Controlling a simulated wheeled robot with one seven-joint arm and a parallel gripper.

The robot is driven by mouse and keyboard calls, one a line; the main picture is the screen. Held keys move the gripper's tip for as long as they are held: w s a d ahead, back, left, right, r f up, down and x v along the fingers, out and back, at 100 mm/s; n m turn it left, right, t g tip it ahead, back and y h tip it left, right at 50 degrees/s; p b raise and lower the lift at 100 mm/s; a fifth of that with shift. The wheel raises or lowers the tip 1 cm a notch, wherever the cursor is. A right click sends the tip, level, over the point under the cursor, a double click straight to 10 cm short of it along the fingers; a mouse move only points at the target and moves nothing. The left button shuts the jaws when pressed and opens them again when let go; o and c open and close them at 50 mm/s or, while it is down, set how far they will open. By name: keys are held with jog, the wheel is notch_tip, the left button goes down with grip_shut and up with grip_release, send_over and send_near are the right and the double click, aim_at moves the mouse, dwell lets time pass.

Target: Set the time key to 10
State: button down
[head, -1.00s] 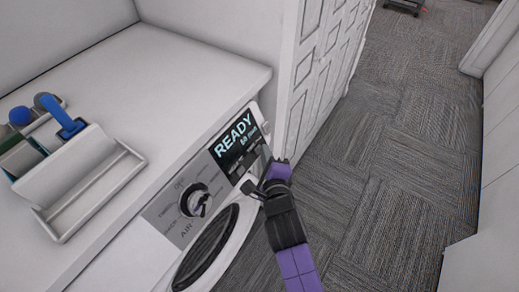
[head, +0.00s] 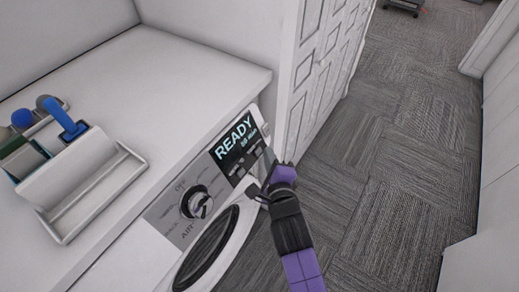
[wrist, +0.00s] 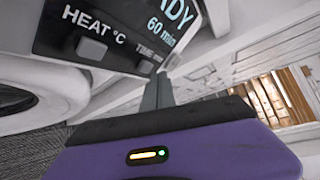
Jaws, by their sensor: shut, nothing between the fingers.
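The machine's dark display panel (head: 238,146) reads READY, with small text under it. In the wrist view the panel (wrist: 105,15) shows 60 min, the labels HEAT °C and TIME min, and a square heat key (wrist: 91,49). The time key (wrist: 147,66) shows as a small pale block under the TIME label, partly hidden by my fingers. My gripper (head: 258,192) is shut and empty at the panel's lower right corner. In the wrist view its dark fingers (wrist: 160,78) point at the time key; I cannot tell whether they touch it.
A round dial (head: 196,203) sits on the machine's front, left of the panel, above the round door (head: 208,245). A white tray (head: 100,195) with brushes beside it is on the worktop. A white panelled door (head: 318,70) stands behind the machine. Carpet on the right is clear.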

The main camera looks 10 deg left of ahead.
jog(key=d+p, duration=0.1)
jog(key=s+d+r+p, duration=0.1)
jog(key=d, duration=0.1)
jog(key=d+r+p, duration=0.1)
jog(key=p, duration=0.1)
jog(key=shift+s+d+r, duration=0.1)
jog(key=shift+s+d, duration=0.05)
jog(key=shift+s, duration=0.1)
dwell(3.2)
